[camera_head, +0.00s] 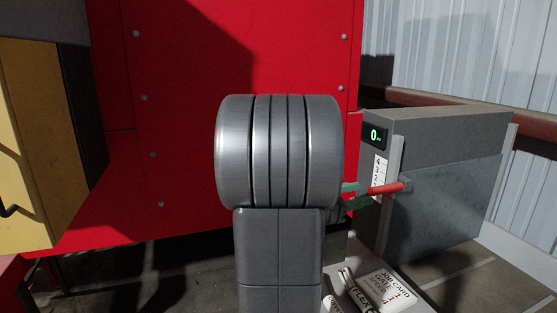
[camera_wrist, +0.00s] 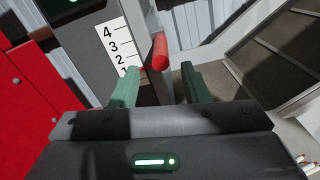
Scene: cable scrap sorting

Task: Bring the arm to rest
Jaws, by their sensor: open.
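My gripper (camera_wrist: 160,70) is open in the wrist view, its two green fingers apart with nothing held between them. A red lever handle (camera_wrist: 160,52) shows just beyond the gap between the fingertips; I cannot tell whether they touch it. In the head view my arm hides most of the gripper (camera_head: 350,192); only bits of the green fingers show, close to the red lever (camera_head: 385,188) on the grey machine (camera_head: 440,190).
The grey machine has a numbered scale (camera_wrist: 118,48) beside the lever and a display (camera_head: 374,135) reading 0. A large red panel (camera_head: 185,60) stands behind my arm. A yellow box (camera_head: 30,140) is at left. Printed cards (camera_head: 380,290) lie at the bottom right.

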